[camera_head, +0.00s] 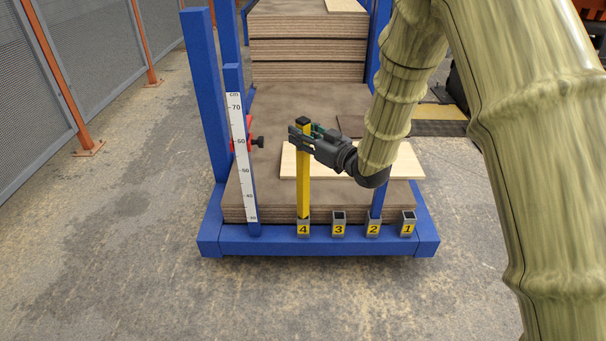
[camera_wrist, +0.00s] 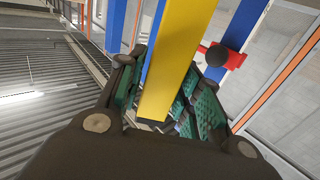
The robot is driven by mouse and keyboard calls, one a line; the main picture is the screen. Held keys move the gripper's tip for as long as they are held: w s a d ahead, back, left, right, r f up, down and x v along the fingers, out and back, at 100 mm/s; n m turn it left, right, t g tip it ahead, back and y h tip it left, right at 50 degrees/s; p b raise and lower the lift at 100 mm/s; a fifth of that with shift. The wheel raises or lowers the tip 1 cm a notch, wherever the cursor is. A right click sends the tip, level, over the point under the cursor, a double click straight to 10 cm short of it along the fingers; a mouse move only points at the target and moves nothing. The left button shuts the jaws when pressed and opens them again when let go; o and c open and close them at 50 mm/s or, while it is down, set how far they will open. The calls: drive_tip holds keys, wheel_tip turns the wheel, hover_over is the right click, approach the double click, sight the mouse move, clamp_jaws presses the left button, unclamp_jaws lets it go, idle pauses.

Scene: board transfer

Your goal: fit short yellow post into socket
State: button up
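The yellow post (camera_head: 303,185) stands upright at socket 4 (camera_head: 303,229), with a dark cap on its top. Its lower end meets the socket's mouth; I cannot tell how deep it sits. My gripper (camera_head: 303,134) is at the post's upper end, with its fingers on either side. In the wrist view the yellow post (camera_wrist: 178,55) runs between the green finger pads of my gripper (camera_wrist: 163,108), which appear closed against it. Socket 3 (camera_head: 338,229) and socket 1 (camera_head: 407,229) are empty. A blue post (camera_head: 377,201) stands at socket 2 (camera_head: 372,229).
A white ruler (camera_head: 241,155) on a blue upright with a red clamp (camera_head: 240,142) is left of the post. A pale board (camera_head: 405,161) lies on the brown board stack (camera_head: 275,105) behind the sockets. Tall blue uprights (camera_head: 199,90) flank the cart. Floor in front is clear.

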clamp_jaws()
drive_tip(key=shift+r, duration=0.1)
